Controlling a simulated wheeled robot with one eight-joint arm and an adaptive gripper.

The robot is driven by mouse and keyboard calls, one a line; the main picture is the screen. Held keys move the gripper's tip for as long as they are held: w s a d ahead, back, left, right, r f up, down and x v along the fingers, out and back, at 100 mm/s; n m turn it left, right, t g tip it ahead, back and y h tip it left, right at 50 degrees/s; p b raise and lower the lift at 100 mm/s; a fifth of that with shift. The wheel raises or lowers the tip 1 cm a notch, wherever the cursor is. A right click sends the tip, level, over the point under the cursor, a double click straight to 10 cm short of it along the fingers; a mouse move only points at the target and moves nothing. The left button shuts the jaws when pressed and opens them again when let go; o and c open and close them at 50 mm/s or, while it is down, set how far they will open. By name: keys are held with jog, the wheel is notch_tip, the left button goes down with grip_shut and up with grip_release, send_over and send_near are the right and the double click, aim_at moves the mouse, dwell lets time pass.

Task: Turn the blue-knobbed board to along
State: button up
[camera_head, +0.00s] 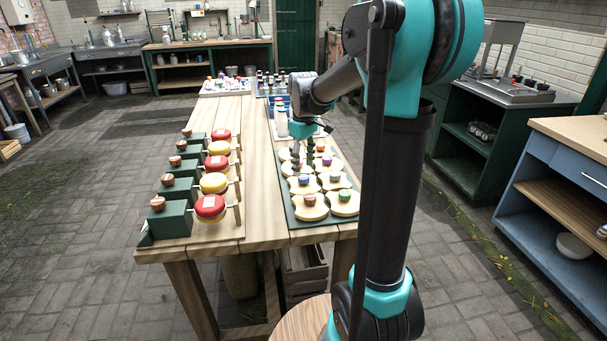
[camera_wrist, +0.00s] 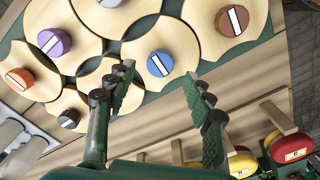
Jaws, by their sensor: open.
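The blue-knobbed board is a pale round wooden board (camera_wrist: 170,38) with curved cut-outs. Its blue knob (camera_wrist: 160,63) bears a white stripe, tilted in the wrist view. In the head view the blue knob (camera_head: 304,180) is in the left column, second from the near end. My gripper (camera_wrist: 158,76) is open and empty, pointing down over the boards. The blue knob shows between its fingertips, just beyond them; I cannot tell the height gap. In the head view my gripper (camera_head: 312,150) hangs over the green tray, partly hiding the farther boards.
Neighbouring boards with brown (camera_wrist: 232,20), purple (camera_wrist: 55,42) and orange (camera_wrist: 20,78) knobs lie close around on the green tray (camera_head: 293,216). A row of red and yellow discs (camera_head: 211,206) on green blocks stands to the left. White bottles (camera_head: 281,119) stand behind.

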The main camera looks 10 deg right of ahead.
aim_at(303, 177)
jog(key=shift+f, duration=1.95)
jog(key=shift+c, duration=0.3)
jog(key=c, duration=1.1)
